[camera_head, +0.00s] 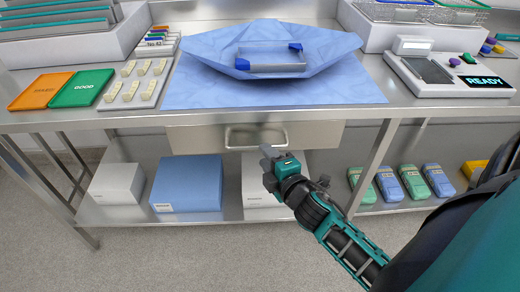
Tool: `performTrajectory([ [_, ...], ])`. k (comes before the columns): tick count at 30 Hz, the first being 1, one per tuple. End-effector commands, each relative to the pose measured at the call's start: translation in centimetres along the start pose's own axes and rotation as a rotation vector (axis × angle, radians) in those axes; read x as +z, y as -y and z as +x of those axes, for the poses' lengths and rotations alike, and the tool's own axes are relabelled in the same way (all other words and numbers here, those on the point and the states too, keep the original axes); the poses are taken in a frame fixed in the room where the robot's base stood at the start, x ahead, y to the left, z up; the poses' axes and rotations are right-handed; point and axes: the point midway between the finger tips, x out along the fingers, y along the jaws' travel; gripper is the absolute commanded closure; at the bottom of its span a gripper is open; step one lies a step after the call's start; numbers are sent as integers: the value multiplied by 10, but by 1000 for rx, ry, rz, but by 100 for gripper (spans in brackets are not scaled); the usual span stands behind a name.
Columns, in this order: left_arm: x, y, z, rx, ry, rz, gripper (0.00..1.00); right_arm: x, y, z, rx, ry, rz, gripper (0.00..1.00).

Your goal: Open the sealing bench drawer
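The sealing bench (120,118) is a steel table across the view. Its drawer (315,135) sits under the top in the middle, and its front looks flush with the bench. A metal handle (256,136) is at the centre of the drawer front. My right gripper (268,153) is just below and slightly right of the handle, at the end of the teal and black arm. I cannot tell whether it touches the handle, and its finger gap is too small to make out. My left gripper is out of view.
On the bench lie a blue wrap with a tray (270,68), orange (40,91) and green (80,88) cards, and a device with a READY display (487,81). The lower shelf holds white and blue boxes (187,184) and several coloured packs (413,182). Floor in front is clear.

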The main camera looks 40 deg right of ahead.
Motion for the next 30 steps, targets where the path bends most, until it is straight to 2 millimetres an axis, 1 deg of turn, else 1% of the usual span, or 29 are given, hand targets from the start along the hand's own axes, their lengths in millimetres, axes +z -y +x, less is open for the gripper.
performTrajectory([
  [1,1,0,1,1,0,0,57,0,0,10,2,-1,0,63],
  [3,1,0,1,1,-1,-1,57,0,0,20,2,-1,0,63],
  [6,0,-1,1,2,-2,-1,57,0,0,32,0,-1,1,63],
  [9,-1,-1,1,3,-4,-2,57,0,0,39,0,0,1,63],
  [13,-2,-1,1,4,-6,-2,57,0,0,43,-1,0,1,63],
  [20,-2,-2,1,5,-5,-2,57,0,0,44,-1,0,2,63],
  [23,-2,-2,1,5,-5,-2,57,0,0,44,-1,0,2,71],
  [30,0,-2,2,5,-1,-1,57,0,0,44,-1,0,2,94],
])
